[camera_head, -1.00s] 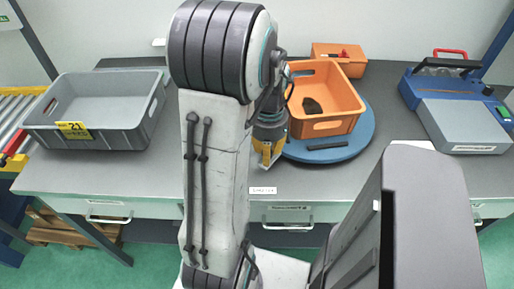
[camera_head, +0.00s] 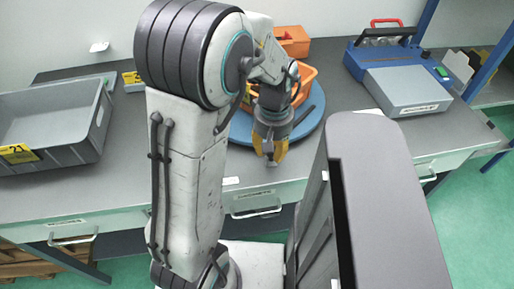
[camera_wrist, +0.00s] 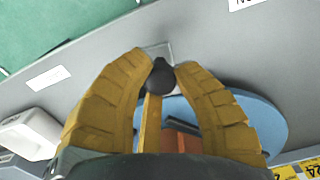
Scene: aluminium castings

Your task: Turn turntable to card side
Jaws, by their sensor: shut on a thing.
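The blue turntable (camera_head: 311,125) lies on the grey workbench, partly hidden behind my arm. It also shows in the wrist view (camera_wrist: 262,112). An orange bin (camera_head: 306,82) stands on it, mostly hidden by my arm. A dark bar (camera_head: 304,115) lies along the disc's right side. My gripper (camera_head: 271,160) points down at the disc's front edge. In the wrist view, the yellow fingers of my gripper (camera_wrist: 161,68) are closed around a dark round knob (camera_wrist: 160,80) beside the disc. I see no card marking.
A grey bin (camera_head: 95,135) with a yellow label stands at the left. A blue and grey device (camera_head: 405,92) with a red handle stands at the right. A smaller orange box (camera_head: 292,38) is behind the turntable. The bench between disc and device is clear.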

